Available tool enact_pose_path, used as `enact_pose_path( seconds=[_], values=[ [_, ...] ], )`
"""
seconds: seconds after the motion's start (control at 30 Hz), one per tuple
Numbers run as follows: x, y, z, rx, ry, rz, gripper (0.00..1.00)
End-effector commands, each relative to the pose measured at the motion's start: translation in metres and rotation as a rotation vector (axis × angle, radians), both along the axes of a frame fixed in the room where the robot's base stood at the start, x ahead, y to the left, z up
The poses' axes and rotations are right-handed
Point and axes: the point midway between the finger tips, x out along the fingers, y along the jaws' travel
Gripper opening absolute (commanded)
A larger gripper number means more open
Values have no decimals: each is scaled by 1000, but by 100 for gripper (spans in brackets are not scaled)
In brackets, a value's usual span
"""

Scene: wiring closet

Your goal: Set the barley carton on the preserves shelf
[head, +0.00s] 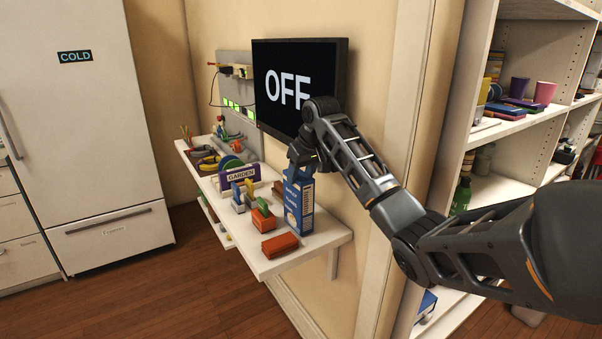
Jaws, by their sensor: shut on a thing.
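A blue carton (298,208) with small light lettering and an orange-and-white picture stands upright at the front right of the wall shelf (318,240). Its lettering is too small to read, so I cannot confirm that it is the barley carton. My gripper (303,165) comes down from above and is shut on the carton's top. The jaws are dark and partly hidden by the wrist. I cannot tell whether the carton's base touches the shelf. No shelf in view has a readable preserves label.
A GARDEN sign (240,175), orange blocks (279,244) and other small items crowd the wall shelf. An OFF screen (298,88) hangs behind. A white shelf unit (497,187) with cups and books stands right. A white fridge (85,100) stands left; the floor between is clear.

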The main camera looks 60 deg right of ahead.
Motion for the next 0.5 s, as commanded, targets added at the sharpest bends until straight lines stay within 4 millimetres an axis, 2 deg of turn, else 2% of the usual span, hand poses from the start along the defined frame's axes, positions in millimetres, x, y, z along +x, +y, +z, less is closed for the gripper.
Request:
enact_pose_path(
  seconds=[0.17, 0.2, 0.43, 0.5],
  values=[
    [0, 0, -2, -1, -1, 0, 0],
    [0, 0, -3, 0, 0, 0, 53],
    [0, 0, -2, 0, 0, 0, 75],
    [0, 0, -2, 0, 0, 0, 76]
  ],
)
